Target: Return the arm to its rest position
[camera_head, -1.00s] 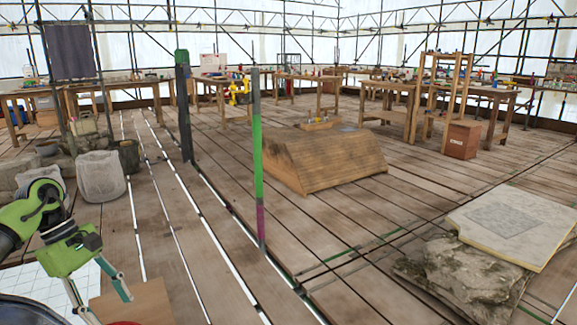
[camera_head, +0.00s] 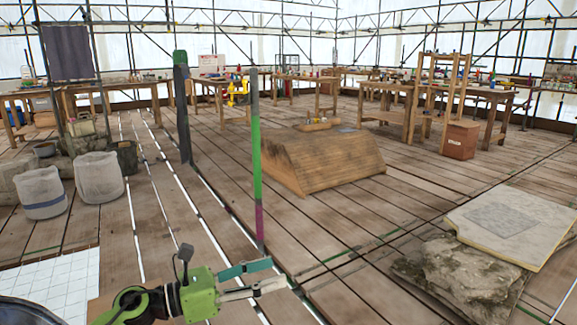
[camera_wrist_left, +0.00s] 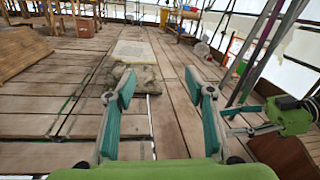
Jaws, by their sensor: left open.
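My left gripper (camera_head: 277,274) is green with teal and grey fingers. It reaches in from the lower left of the head view and points right, over the plank floor. Its fingers are apart with nothing between them. In the left wrist view the open fingers (camera_wrist_left: 160,92) frame bare planks and a pale slab farther off. A second green gripper, my right one (camera_wrist_left: 224,121), shows at the right of the left wrist view. Its two fingers look apart and empty. It is not seen in the head view.
A pale slab (camera_head: 515,222) lies on a rough stone block (camera_head: 455,272) at the right. A striped post (camera_head: 257,165) stands just beyond my left gripper. A sloped wooden block (camera_head: 320,160) is in the middle. White sacks (camera_head: 99,177) stand at left. Open planks lie between.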

